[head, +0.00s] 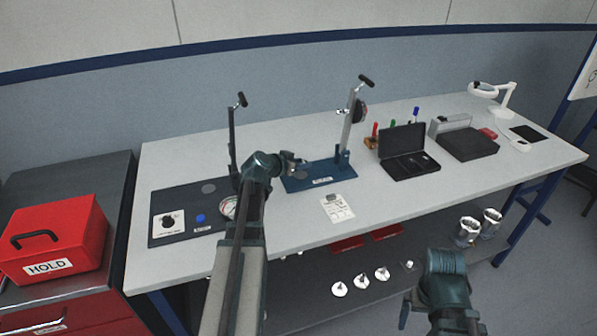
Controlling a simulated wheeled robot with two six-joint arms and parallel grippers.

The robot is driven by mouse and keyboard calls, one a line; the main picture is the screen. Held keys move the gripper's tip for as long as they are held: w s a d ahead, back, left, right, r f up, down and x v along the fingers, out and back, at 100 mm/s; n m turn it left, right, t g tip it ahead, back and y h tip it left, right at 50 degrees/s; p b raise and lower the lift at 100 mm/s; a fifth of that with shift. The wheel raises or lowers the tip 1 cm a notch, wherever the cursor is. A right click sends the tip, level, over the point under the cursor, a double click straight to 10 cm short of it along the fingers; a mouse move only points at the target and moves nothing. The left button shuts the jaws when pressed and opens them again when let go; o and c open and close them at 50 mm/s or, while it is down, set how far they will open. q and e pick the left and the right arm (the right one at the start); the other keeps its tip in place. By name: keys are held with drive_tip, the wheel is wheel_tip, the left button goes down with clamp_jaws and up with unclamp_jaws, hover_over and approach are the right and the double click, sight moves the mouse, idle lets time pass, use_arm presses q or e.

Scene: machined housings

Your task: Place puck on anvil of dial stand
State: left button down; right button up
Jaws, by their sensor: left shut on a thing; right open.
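The dial stand has a blue base (325,177) and a tilted-looking grey column (348,125) with a black-handled top and a dark dial part (360,112). A grey round disc (301,174), which looks like the anvil, lies at the left end of the base. My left gripper (294,161) is shut just above this end, on a thing too small and hidden to make out clearly, likely the puck. I cannot tell whether it touches the disc. My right gripper (406,308) is open and low, in front of the lower shelf, away from the stand.
A second stand (232,140) rises behind my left arm on a dark plate (175,232) with a knob and blue button. A printed card (337,208) lies before the blue base. An open black case (408,160) stands right. Metal parts (361,281) sit on the lower shelf.

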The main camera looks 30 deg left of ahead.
sight(298, 177)
use_arm(q)
drive_tip(key=shift+w+a, duration=0.1)
drive_tip(key=shift+a, duration=0.1)
drive_tip(key=shift+w+a+f, duration=0.1)
drive_tip(key=shift+w+a, duration=0.1)
drive_tip(key=shift+a, duration=0.35)
wheel_tip(298, 177, down, 4)
drive_tip(key=b, duration=0.4)
drive_tip(key=shift+d, duration=0.15)
drive_tip(key=shift+s+r, duration=0.1)
drive_tip(key=shift+r, duration=0.15)
drive_tip(key=shift+f, duration=0.1)
drive_tip(key=c, duration=0.6)
unclamp_jaws()
drive_tip(key=shift+o, duration=0.2)
